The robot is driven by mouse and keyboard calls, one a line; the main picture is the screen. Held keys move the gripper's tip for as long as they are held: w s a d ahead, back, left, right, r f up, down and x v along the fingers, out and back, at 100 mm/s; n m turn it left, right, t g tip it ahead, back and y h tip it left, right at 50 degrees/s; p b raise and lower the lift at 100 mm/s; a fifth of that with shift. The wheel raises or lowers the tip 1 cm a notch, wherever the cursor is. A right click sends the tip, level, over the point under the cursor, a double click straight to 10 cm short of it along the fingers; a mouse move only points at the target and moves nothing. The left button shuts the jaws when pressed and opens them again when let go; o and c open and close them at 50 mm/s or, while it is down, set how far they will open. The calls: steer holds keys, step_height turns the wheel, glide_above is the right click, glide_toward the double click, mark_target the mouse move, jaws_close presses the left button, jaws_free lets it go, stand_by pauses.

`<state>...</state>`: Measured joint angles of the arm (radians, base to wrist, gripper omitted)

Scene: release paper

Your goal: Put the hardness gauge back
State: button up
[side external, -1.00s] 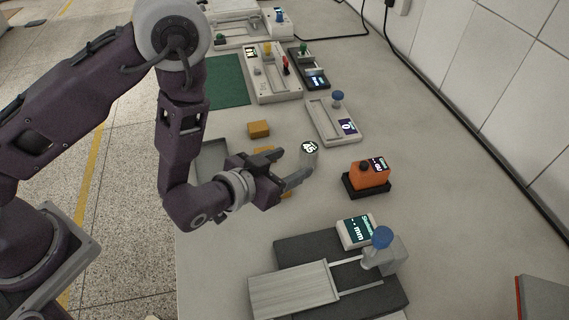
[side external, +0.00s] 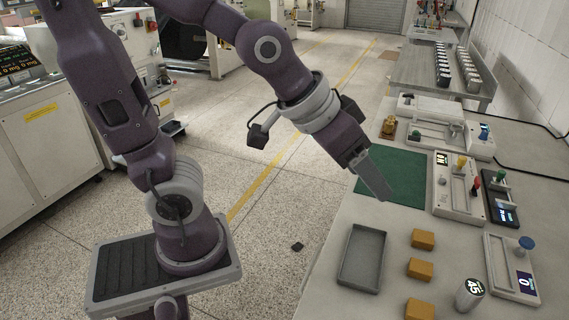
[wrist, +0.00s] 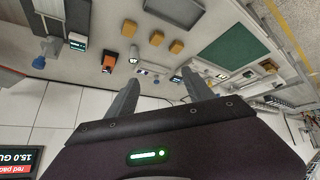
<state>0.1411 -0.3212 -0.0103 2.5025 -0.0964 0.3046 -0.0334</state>
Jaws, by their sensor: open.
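The hardness gauge is most likely the small silver cylinder (side external: 467,297) with a round dark display reading 45. It stands upright on the bench, right of the yellow blocks. In the wrist view the cylinder (wrist: 134,54) is small and distant, beyond my fingers. My gripper (side external: 384,190) is raised over the green mat's near end, well away from the cylinder. The wrist view shows my gripper (wrist: 161,90) with its fingers spread and nothing between them.
Yellow blocks (side external: 423,238) lie in a row beside a grey tray (side external: 347,284). A green mat (side external: 392,184) lies behind. Knobbed devices (side external: 512,272) line the right side. The wrist view also shows an orange device (wrist: 108,63) near the cylinder.

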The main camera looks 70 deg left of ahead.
steer(key=s+a+r+g+y, duration=0.1)
steer(key=s+a, duration=0.4)
steer(key=s, duration=0.7)
steer(key=shift+s+r+g, duration=0.15)
steer(key=shift+s+g, duration=0.05)
steer(key=shift+g, duration=0.2)
